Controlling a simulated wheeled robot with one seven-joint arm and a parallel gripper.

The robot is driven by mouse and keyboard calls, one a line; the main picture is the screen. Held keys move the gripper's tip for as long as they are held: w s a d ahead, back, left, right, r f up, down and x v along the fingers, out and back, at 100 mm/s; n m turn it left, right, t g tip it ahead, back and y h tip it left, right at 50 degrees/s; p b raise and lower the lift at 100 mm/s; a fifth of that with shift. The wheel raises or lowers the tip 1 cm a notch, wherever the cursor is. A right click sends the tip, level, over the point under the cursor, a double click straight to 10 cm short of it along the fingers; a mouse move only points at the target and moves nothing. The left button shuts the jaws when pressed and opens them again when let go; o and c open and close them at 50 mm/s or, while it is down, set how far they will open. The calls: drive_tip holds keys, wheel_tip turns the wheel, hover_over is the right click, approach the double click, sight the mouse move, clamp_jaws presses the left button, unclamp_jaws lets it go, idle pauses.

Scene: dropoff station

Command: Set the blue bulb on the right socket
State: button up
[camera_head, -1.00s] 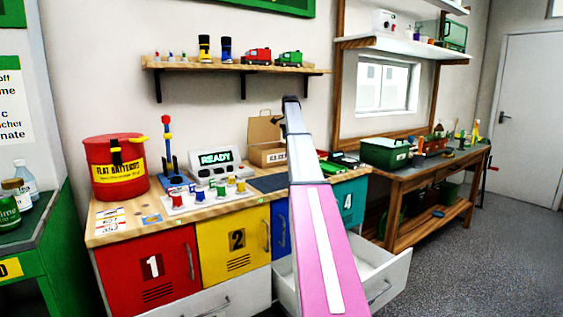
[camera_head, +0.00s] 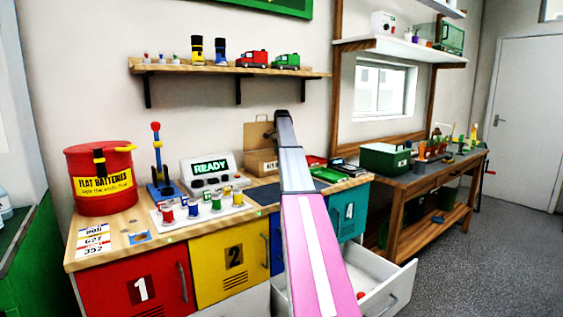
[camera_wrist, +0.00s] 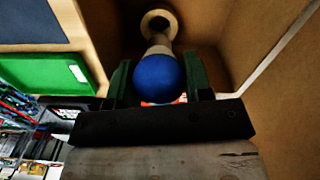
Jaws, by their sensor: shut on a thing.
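In the wrist view the blue bulb (camera_wrist: 159,79) is a round blue ball between the two dark green fingers of my gripper (camera_wrist: 160,88), which is shut on it. A pale neck runs from the ball towards a tan ring (camera_wrist: 158,20) behind it; I cannot tell whether they touch. In the head view my gripper is mostly hidden behind my arm, by the open cardboard box (camera_head: 259,138). The bulb does not show there. I cannot make out which thing is the right socket.
Cardboard walls (camera_wrist: 285,75) surround my gripper closely. A grey READY console (camera_head: 210,172), a white tray of coloured spools (camera_head: 204,213) and a red battery drum (camera_head: 101,190) stand left on the bench. A drawer (camera_head: 376,275) is open below. Green boards lie right of my arm.

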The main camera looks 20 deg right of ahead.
drive_tip(key=shift+f, duration=2.35)
drive_tip(key=shift+f, duration=0.1)
drive_tip(key=o, duration=0.8)
wheel_tip(320, 180, up, 12)
drive_tip(key=shift+r, duration=0.1)
